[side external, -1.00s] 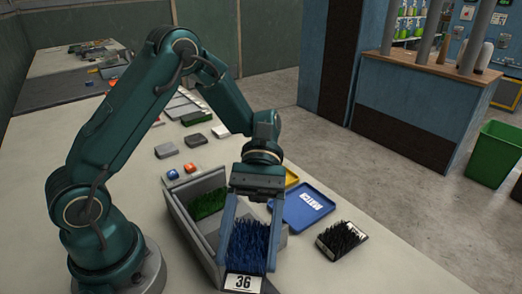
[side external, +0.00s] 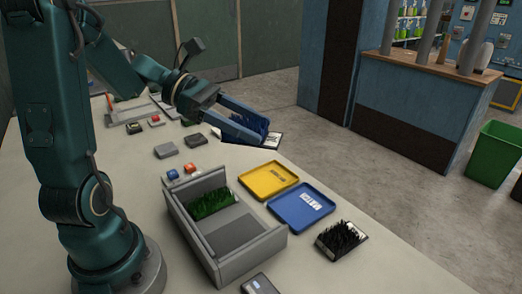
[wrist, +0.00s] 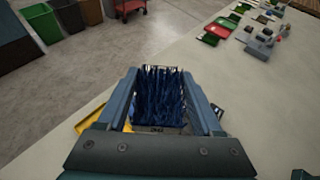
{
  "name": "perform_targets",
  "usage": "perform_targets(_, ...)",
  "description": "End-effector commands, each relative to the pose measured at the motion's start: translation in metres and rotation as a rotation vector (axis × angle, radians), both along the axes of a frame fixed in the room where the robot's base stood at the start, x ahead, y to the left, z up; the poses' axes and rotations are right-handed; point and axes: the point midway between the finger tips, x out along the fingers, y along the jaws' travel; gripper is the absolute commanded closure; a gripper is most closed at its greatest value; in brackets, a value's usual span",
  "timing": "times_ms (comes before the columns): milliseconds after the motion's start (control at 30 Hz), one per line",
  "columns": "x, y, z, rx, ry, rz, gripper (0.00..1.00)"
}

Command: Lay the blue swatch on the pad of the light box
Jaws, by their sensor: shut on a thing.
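My gripper (side external: 258,126) is shut on the blue swatch (side external: 250,121), a block of dark blue bristles with a white label edge. It holds the swatch in the air beyond the grey bin, tilted in the side view. The wrist view shows the swatch (wrist: 157,98) between the two blue fingers of my gripper (wrist: 160,85). I cannot identify the light box or its pad for certain; a pale flat frame (side external: 140,110) lies at the back of the table, partly behind my arm.
A grey bin (side external: 222,262) holds a green swatch (side external: 211,201). Beside it lie a yellow tray (side external: 262,181), a blue tray (side external: 300,207) and a black swatch (side external: 341,239). Small grey blocks (side external: 165,151) and red and blue cubes stand behind the bin.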

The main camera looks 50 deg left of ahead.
Motion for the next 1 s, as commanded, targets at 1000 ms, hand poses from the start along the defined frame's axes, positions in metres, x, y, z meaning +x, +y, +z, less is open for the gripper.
perform_targets(1000, -0.046, -0.080, -0.038, -0.004, 0.004, -0.845, 0.92)
